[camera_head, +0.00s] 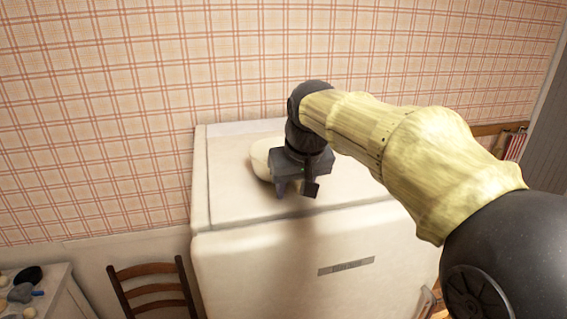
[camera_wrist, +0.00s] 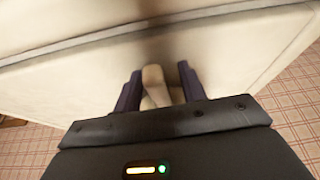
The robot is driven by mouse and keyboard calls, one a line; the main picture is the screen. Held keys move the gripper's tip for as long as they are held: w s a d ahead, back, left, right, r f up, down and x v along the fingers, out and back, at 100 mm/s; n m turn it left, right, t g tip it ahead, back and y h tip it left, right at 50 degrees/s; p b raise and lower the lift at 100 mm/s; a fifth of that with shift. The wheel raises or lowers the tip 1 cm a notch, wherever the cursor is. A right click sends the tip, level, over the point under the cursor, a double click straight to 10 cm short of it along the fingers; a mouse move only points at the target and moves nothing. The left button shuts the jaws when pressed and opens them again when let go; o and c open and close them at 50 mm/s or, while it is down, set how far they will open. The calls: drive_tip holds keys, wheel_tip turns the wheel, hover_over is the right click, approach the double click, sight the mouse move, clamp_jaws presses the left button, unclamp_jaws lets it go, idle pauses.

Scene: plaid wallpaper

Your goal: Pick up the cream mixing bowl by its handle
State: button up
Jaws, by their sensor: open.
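The cream mixing bowl (camera_head: 262,155) sits on top of a white fridge, partly hidden behind my gripper (camera_head: 296,190). My gripper is open and points down at the bowl's near right side. In the wrist view, a cream part of the bowl, which looks like its handle (camera_wrist: 153,76), shows between the two dark fingers of my gripper (camera_wrist: 160,70). A gap is visible on the right of this part, and a narrower one on the left. The rest of the bowl is hidden by the gripper body in that view.
The fridge (camera_head: 225,205) has a clear top around the bowl and stands against the plaid wall. A wooden chair (camera_head: 152,288) is at lower left. A table with small objects (camera_head: 60,290) is at the far left corner.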

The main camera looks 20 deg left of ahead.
drive_tip(key=shift+a+f, duration=0.1)
drive_tip(key=shift+s, duration=0.2)
drive_tip(key=shift+w, duration=0.1)
clamp_jaws()
drive_tip(key=shift+w, duration=0.1)
drive_tip(key=shift+r, duration=0.75)
wheel_tip(320, 180, up, 9)
drive_tip(key=shift+f+b, duration=0.15)
drive_tip(key=shift+b, duration=0.2)
